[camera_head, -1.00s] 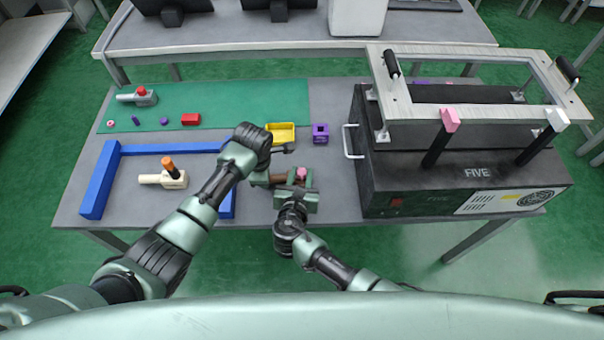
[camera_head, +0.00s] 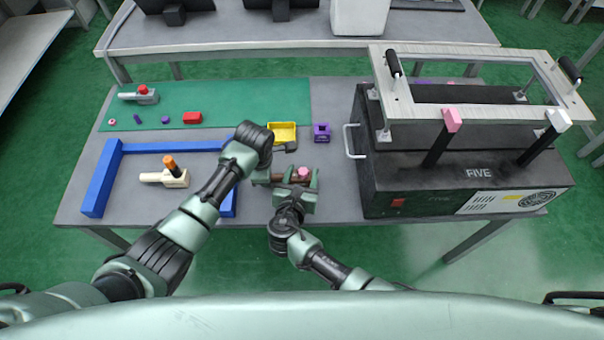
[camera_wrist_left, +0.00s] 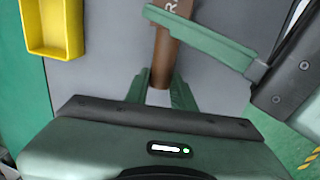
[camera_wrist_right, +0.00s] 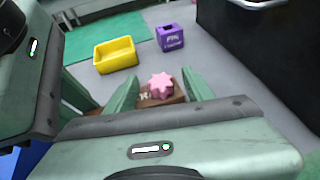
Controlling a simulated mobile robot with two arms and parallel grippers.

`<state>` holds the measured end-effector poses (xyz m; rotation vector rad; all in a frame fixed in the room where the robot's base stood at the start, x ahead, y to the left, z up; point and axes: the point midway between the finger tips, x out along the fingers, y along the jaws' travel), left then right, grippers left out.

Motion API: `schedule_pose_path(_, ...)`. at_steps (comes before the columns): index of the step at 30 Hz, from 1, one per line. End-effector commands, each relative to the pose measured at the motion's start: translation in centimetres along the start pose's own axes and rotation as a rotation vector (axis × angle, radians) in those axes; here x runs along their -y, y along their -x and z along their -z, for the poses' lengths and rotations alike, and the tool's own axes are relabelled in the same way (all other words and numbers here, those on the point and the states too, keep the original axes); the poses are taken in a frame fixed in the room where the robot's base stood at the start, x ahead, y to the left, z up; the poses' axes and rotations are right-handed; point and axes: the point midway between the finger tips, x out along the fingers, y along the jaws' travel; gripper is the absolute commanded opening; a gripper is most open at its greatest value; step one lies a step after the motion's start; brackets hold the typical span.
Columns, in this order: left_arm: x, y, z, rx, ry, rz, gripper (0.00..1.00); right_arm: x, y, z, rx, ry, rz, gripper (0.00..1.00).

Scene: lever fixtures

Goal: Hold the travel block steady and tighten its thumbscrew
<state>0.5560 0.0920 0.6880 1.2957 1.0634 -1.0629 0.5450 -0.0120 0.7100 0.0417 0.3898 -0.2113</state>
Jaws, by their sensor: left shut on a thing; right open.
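The travel block is a brown bar (camera_wrist_left: 163,60), lettered at one end, lying near the table's front edge. Its thumbscrew is a pink star-shaped knob (camera_wrist_right: 160,86), also visible in the head view (camera_head: 303,172). My left gripper (camera_wrist_left: 160,88) is shut on the brown bar; in the head view it comes from the left, its tips partly hidden by its wrist. My right gripper (camera_wrist_right: 161,88) is open, one finger on each side of the pink knob. Whether its fingers touch the knob cannot be told. The right fingers hide part of the bar.
A yellow bin (camera_head: 282,133) and a purple box (camera_head: 321,132) stand just behind. A large black machine (camera_head: 460,180) fills the right side. A blue frame (camera_head: 100,185) and a beige fixture with an orange knob (camera_head: 170,176) lie left. A green mat (camera_head: 240,105) covers the back left.

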Motion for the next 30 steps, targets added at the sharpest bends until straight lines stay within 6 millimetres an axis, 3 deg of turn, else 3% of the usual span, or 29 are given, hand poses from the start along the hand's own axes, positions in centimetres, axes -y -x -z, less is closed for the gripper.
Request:
schedule_pose_path(5,0.0,0.0,0.0,-0.001,0.0,0.001,0.0,0.0,1.1,0.1,0.0,-0.001,-0.001,0.53)
schedule_pose_path(15,0.0,-0.1,0.0,-0.001,0.0,0.001,0.0,0.0,8.0,0.1,-0.002,-0.002,-0.001,0.53)
schedule_pose_path(21,0.1,0.0,0.0,-0.001,0.0,0.001,0.0,0.0,11.0,0.1,-0.001,-0.001,-0.001,0.53)
schedule_pose_path(30,0.0,0.0,0.0,-0.001,0.0,0.001,0.0,0.0,12.0,0.0,0.0,0.0,0.001,0.53)
